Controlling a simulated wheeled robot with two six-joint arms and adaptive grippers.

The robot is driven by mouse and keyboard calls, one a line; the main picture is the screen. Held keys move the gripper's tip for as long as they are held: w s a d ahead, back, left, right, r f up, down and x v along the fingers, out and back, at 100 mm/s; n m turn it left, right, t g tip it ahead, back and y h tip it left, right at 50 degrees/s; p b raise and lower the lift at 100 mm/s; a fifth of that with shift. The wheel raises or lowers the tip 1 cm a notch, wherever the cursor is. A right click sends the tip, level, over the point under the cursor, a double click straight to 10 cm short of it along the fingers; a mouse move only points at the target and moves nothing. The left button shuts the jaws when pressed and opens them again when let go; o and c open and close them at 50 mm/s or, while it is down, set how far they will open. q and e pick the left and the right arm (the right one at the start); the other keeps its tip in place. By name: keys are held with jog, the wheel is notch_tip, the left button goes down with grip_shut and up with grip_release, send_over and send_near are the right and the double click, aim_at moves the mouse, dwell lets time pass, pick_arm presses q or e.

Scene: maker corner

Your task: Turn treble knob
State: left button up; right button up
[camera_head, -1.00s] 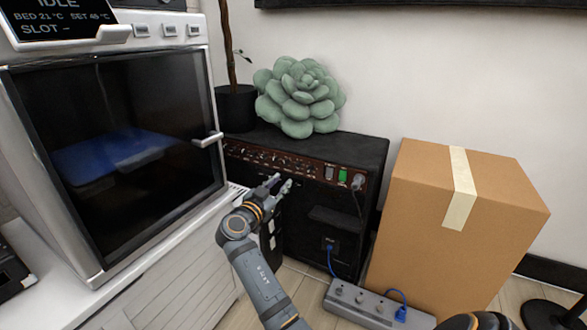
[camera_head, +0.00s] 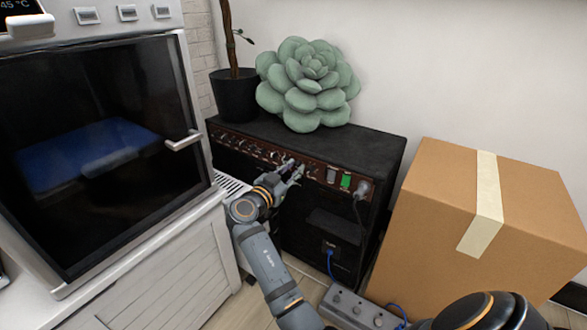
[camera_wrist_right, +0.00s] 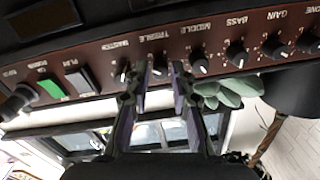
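The amplifier (camera_head: 365,142) is a black box with a brown control panel and a row of small black knobs. In the right wrist view the panel appears upside down, and the treble knob (camera_wrist_right: 160,69) sits under the TREBLE label, between the master and middle knobs. My right gripper (camera_head: 293,168) is at the panel, with its fingers partly covering it in the head view. In the wrist view the right gripper (camera_wrist_right: 159,72) is open, one finger on each side of the treble knob; I cannot tell whether they touch it. My left gripper is not in view.
A printer-like machine (camera_head: 192,90) with a dark door and handle stands left. A green succulent cushion (camera_head: 305,85) and a plant pot (camera_head: 236,97) are on top of the amplifier. A cardboard box (camera_head: 430,215) stands right; a power strip (camera_head: 350,308) lies in front.

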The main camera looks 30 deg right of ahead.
grip_shut()
